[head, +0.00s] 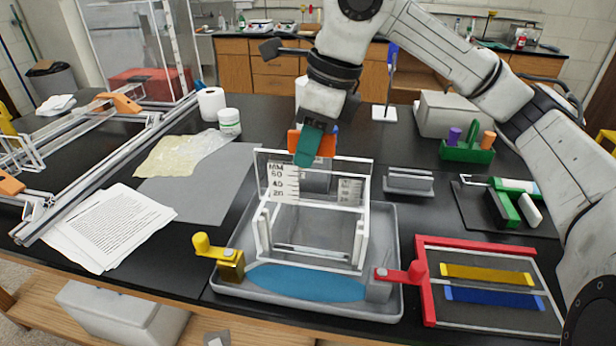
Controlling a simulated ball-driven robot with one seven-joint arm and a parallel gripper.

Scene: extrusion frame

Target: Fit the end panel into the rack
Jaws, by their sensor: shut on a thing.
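The end panel (334,185) is a clear upright plate with white edges and printed millimetre scales. It stands at the back of the rack (262,240), a clear, white-edged frame in a grey tray (225,285). My gripper (312,150), with teal and orange parts at its end, comes down from above and is shut at the panel's top edge, left of its middle.
Blue liquid (305,283) lies in the tray's front. A yellow clamp (230,262) and a red-handled clamp (405,274) sit at its front corners. A grey slotted block (409,181) and red frame (480,245) are right; papers (110,225) lie left.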

